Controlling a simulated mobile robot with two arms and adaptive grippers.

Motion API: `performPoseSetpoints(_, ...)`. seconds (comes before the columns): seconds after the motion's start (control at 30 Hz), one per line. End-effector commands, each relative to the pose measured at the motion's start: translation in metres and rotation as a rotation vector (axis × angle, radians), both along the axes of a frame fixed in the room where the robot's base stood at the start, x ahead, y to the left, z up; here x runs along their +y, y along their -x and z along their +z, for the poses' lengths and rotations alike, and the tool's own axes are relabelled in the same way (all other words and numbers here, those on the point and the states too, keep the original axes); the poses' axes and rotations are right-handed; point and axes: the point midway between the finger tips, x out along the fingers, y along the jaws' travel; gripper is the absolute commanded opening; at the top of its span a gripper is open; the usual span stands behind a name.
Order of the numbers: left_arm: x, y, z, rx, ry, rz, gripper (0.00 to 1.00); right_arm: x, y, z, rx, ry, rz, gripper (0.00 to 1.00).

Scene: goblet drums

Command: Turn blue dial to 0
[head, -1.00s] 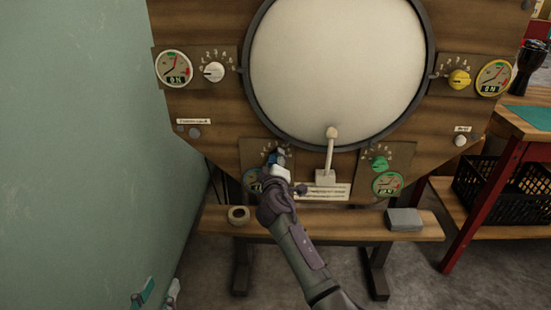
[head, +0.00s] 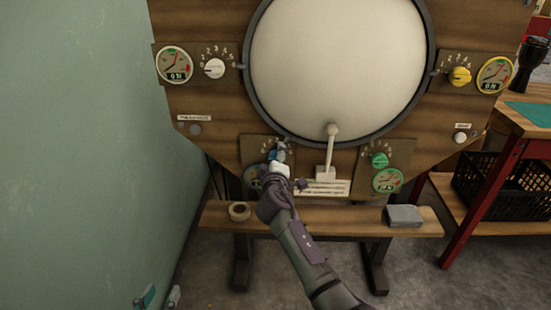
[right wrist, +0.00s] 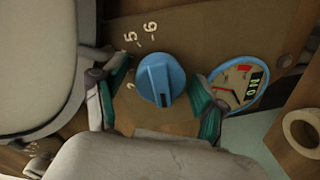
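The blue dial (right wrist: 160,78) is on a brown panel in the right wrist view, its dark slot toward the picture's bottom. Numerals 5 and 6 show at its upper left; the other numerals are mostly hidden. My right gripper (right wrist: 157,100) is open, with one teal-padded finger on each side of the dial and visible gaps between. In the head view my right gripper (head: 277,158) covers most of the dial at the board's lower left. A blue-rimmed gauge (right wrist: 236,86) is beside the dial. My left gripper (head: 159,297) is low at the left, fingertips apart, partly cut off.
The board also has white (head: 214,68), yellow (head: 459,77) and green (head: 379,160) dials with gauges. A lever (head: 330,152) stands right of my right gripper. A tape roll (head: 239,211) and a grey block (head: 404,216) lie on the shelf below.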

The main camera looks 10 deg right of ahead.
Motion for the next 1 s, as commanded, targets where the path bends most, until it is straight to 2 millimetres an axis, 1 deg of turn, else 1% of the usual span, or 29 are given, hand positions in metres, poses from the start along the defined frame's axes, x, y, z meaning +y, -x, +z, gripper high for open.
performPoseSetpoints(0.23,0.0,0.0,-0.001,0.002,0.0,-0.001,0.4,0.0,0.001,0.0,0.0,-0.001,-0.001,0.72)
performPoseSetpoints(0.37,0.0,0.0,-0.001,0.002,0.0,-0.001,0.4,0.002,0.008,0.0,-0.001,-0.003,0.0,0.72)
performPoseSetpoints(0.47,0.0,0.0,0.0,0.001,0.0,-0.001,0.4,0.004,0.021,0.0,0.0,-0.004,0.0,0.72)
performPoseSetpoints(0.57,0.0,0.0,0.0,0.001,0.0,-0.001,0.4,0.008,0.039,0.002,-0.001,-0.005,0.001,0.72)
performPoseSetpoints(0.8,0.0,0.0,0.0,0.001,0.0,-0.001,0.4,0.017,0.086,0.005,0.0,-0.003,0.0,0.72)
performPoseSetpoints(0.9,0.0,0.0,0.0,0.0,0.0,-0.001,0.4,0.02,0.101,0.006,0.001,-0.002,0.001,0.72)
performPoseSetpoints(1.0,0.0,0.0,0.0,0.0,0.0,-0.001,0.4,0.022,0.111,0.008,0.001,-0.001,0.0,0.72)
